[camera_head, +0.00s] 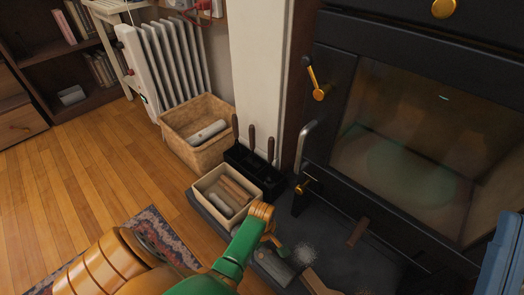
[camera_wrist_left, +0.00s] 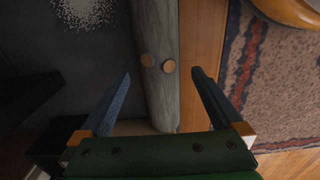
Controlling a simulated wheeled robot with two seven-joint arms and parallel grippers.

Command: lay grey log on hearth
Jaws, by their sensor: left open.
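A grey log (camera_wrist_left: 157,100) with two pale round cut stubs runs lengthwise between the fingers of my left gripper (camera_wrist_left: 160,76) in the left wrist view. The fingers are open, one at each side of it, with gaps showing; I cannot tell how far they are above it. In the head view the log (camera_head: 275,268) lies at the front edge of the dark hearth (camera_head: 345,268), partly hidden by my left gripper (camera_head: 275,246).
A box of wood pieces (camera_head: 199,190) and a black tool holder (camera_head: 243,166) stand left of the stove (camera_head: 340,150). A larger basket (camera_head: 178,143) holds a pale log (camera_head: 207,132). Brown wood pieces (camera_head: 357,232) and pale ash (camera_head: 307,253) lie on the hearth. A patterned rug (camera_head: 170,240) lies on the floor.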

